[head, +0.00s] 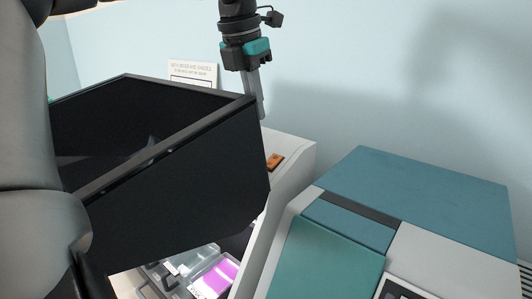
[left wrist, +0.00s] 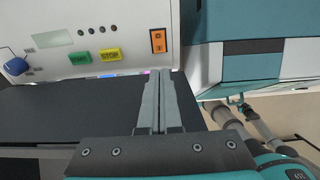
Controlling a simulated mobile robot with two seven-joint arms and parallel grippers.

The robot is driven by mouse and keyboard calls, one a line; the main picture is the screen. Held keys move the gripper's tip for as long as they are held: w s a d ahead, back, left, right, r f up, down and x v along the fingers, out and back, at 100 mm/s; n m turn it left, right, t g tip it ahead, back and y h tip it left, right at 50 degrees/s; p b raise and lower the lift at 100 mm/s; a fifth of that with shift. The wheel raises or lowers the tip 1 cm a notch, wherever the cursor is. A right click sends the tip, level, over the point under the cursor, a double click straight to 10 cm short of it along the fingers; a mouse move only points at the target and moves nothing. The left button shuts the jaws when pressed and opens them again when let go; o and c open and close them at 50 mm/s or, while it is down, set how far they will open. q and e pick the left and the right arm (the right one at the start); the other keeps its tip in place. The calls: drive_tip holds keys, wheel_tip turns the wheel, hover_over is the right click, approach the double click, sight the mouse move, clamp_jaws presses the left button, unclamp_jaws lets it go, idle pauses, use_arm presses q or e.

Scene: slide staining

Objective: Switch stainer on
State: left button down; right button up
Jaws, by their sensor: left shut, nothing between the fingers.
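The stainer (left wrist: 125,22) shows in the left wrist view as a pale front panel. Its orange rocker switch (left wrist: 158,41) is at the panel's right part; whether it is on or off I cannot tell. The switch also shows in the head view (head: 274,161) on the pale housing behind the black hood. My left gripper (head: 261,112) is shut and empty, fingers pointing down just above and left of the switch in the head view. In the left wrist view its fingertips (left wrist: 160,72) are below the switch in the picture, apparently apart from it. My right gripper is not in view.
A large black hood (head: 185,190) stands open beside the gripper. Below it are trays with a magenta bath (head: 216,278). A teal and grey machine (head: 420,195) is at the right. The panel also has a green button (left wrist: 79,58), yellow button (left wrist: 109,54) and blue knob (left wrist: 16,66).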

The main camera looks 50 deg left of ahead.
sight(269, 164)
use_arm(q)
drive_tip(key=p+x, duration=0.1)
drive_tip(key=x, duration=1)
drive_tip(key=shift+f+p, duration=0.3)
drive_tip(key=shift+p, duration=0.1)
drive_tip(key=shift+f, duration=0.1)
drive_tip(key=shift+f+b, duration=0.25)
drive_tip(key=shift+b, duration=0.35)
drive_tip(key=shift+r, duration=0.25)
drive_tip(key=shift+r+p, duration=0.6)
drive_tip(key=shift+r, duration=0.1)
